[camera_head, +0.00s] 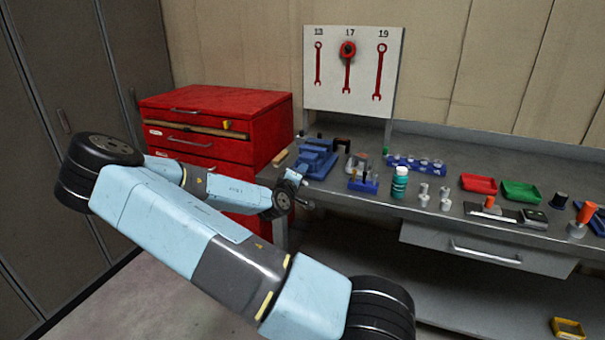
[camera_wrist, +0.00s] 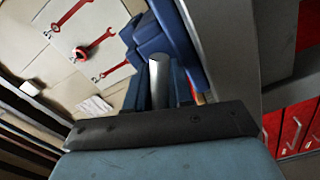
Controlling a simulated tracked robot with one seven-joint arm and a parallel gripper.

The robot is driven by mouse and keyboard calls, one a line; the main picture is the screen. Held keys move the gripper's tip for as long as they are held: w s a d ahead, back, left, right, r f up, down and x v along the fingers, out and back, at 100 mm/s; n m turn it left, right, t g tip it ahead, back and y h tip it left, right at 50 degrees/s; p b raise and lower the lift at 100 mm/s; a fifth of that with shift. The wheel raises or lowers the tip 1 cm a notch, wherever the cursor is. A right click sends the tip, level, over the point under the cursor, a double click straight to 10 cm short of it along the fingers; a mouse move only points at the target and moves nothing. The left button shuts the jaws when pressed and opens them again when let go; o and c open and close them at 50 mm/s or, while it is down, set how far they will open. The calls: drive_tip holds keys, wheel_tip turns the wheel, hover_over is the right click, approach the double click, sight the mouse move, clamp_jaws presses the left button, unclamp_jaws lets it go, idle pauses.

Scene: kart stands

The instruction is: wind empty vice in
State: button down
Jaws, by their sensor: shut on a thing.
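The blue vice (camera_head: 318,156) stands at the left front edge of the grey workbench. In the head view my gripper (camera_head: 301,189) is at the bench edge just below and in front of it, partly hidden by my arm. In the wrist view the blue vice (camera_wrist: 158,38) fills the top middle. The grey, rod-like vice handle (camera_wrist: 158,82) lies between my fingers, and my gripper (camera_wrist: 160,92) is shut on it. The gap between the vice jaws is not clear in either view.
A red tool cabinet (camera_head: 218,122) stands left of the bench, close to my arm. Behind is a white board (camera_head: 332,88) with red spanners. A small blue stand (camera_head: 363,185), a teal bottle (camera_head: 399,183) and red and green trays lie to the right.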

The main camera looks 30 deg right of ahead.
drive_tip(key=shift+w+a+f, duration=0.15)
drive_tip(key=shift+a, duration=0.05)
drive_tip(key=c, duration=1.3)
unclamp_jaws()
drive_tip(key=shift+o, duration=1.2)
drive_tip(key=shift+d, duration=0.1)
drive_tip(key=v, duration=1.3)
drive_tip(key=shift+s+a, duration=0.25)
drive_tip(key=shift+a, duration=0.05)
drive_tip(key=shift+f, duration=0.1)
